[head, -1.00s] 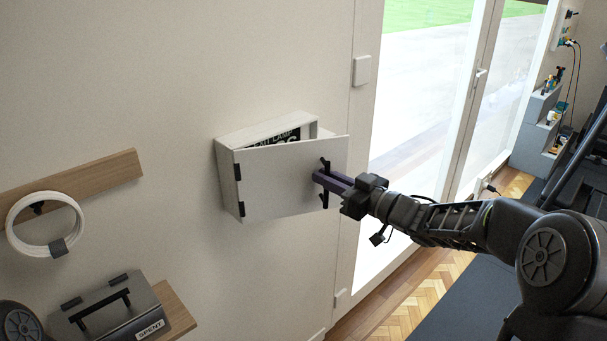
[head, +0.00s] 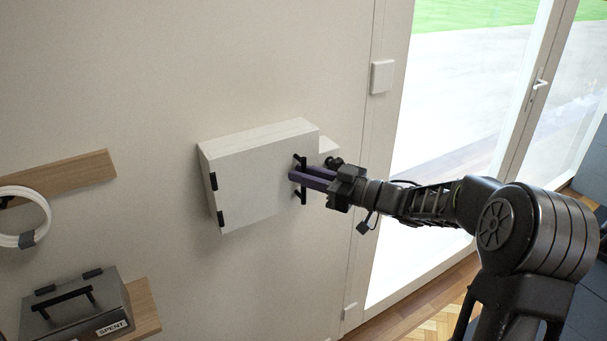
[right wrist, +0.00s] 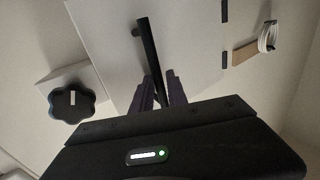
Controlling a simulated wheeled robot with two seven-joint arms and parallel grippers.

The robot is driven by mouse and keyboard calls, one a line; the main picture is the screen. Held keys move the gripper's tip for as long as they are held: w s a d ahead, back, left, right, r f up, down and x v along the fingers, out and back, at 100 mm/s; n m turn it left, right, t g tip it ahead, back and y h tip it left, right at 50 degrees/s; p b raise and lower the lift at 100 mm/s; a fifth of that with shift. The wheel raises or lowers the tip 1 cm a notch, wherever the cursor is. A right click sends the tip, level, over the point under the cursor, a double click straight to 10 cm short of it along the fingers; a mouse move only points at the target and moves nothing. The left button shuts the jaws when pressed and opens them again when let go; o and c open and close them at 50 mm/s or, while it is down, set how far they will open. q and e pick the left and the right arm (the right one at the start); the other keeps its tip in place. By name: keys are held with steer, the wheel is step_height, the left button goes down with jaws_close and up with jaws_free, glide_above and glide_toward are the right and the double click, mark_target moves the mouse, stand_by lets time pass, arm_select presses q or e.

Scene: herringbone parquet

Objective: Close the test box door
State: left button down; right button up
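The test box (head: 258,130) is a white box on the wall, seen in the head view. Its door (head: 250,180) lies over the front with no visible gap, hinges on the left and a black bar handle (head: 302,162) on the right. In the right wrist view the door (right wrist: 190,40) and handle (right wrist: 147,45) show too. My right gripper (head: 298,180) is at the handle, its purple fingers (right wrist: 160,85) visibly apart, with the bar running down between them. Whether they touch the bar is unclear. My left gripper is not in view.
A black lobed knob (right wrist: 72,100) sits on a small white block beside the box. A dark box marked SPENT (head: 75,308) on a wooden shelf and a white ring (head: 25,238) are at left. A glass door (head: 460,110) stands at right.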

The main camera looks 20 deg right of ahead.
steer(key=shift+d, duration=0.15)
steer(key=b+v, duration=0.2)
steer(key=v, duration=0.6)
steer(key=shift+f, duration=0.1)
stand_by(0.4)
